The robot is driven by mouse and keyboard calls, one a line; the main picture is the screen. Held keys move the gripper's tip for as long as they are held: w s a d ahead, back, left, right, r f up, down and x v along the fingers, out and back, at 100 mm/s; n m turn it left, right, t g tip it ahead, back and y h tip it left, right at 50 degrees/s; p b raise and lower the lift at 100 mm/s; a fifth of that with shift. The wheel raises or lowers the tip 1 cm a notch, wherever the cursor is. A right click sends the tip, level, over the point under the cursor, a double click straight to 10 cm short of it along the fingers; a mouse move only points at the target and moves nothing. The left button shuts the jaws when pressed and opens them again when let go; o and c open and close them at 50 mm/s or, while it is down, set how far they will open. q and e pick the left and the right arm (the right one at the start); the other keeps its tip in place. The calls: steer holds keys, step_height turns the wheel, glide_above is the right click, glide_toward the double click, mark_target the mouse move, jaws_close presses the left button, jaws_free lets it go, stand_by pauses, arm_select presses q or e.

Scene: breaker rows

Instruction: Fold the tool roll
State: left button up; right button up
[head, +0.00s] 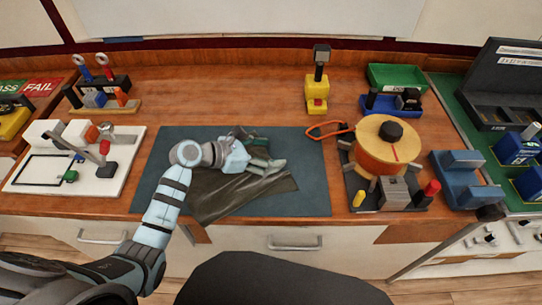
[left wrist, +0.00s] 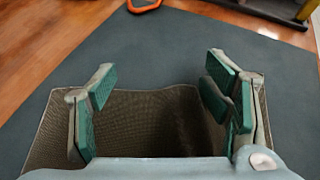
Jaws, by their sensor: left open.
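My left gripper (head: 264,160) is over the cloth's far part, fingers pointing right. In the left wrist view the cloth (left wrist: 150,115) lies between and below the spread green-padded fingers (left wrist: 165,85). The gripper is open, with nothing between the pads; I cannot tell whether its fingers touch the cloth. My right gripper is not in view.
Right of the mat stands an orange drum fixture (head: 380,150) with an orange cable loop (head: 325,130) at the mat's edge. A blue cradle (head: 465,178) is farther right. A white board fixture (head: 75,160) stands left. A yellow-and-black device (head: 317,85) stands behind. The mat's right part is clear.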

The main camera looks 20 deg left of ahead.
arm_select(q)
steer(key=shift+s, duration=0.2)
steer(key=c, duration=0.8)
steer(key=shift+f, duration=0.15)
jaws_close()
